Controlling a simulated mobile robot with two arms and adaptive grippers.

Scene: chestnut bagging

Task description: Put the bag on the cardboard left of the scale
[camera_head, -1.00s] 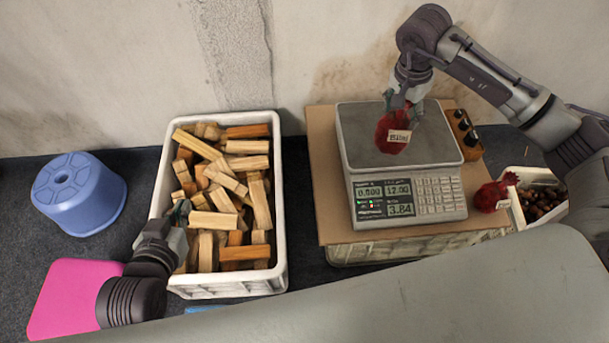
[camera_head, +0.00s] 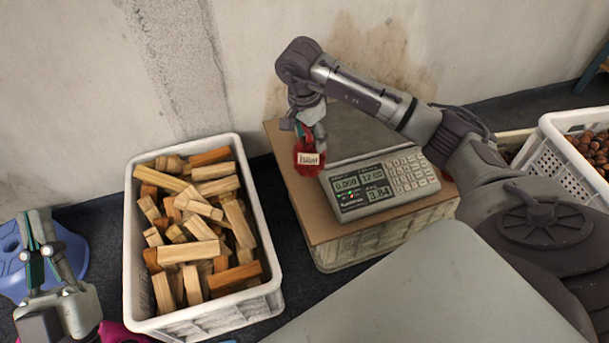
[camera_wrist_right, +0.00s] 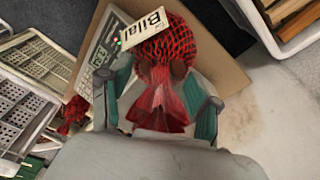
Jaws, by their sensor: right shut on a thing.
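The red net bag (camera_head: 309,158) with a white "Bilal" tag hangs from my right gripper (camera_head: 309,130), just left of the scale (camera_head: 385,182) and over the left part of the cardboard (camera_head: 318,215). In the right wrist view my right gripper's teal fingers are closed around the gathered neck of the bag (camera_wrist_right: 180,45). I cannot tell whether the bag touches the cardboard. The scale's back part is partly hidden by my right arm. My left gripper (camera_head: 35,222) is at the far left, open and empty.
A white crate of wood blocks (camera_head: 135,235) stands left of the cardboard. A blue tub (camera_head: 75,255) is partly behind my left gripper. A white crate of chestnuts (camera_head: 567,160) stands at the right. Another red bag (camera_wrist_right: 75,110) shows in the right wrist view.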

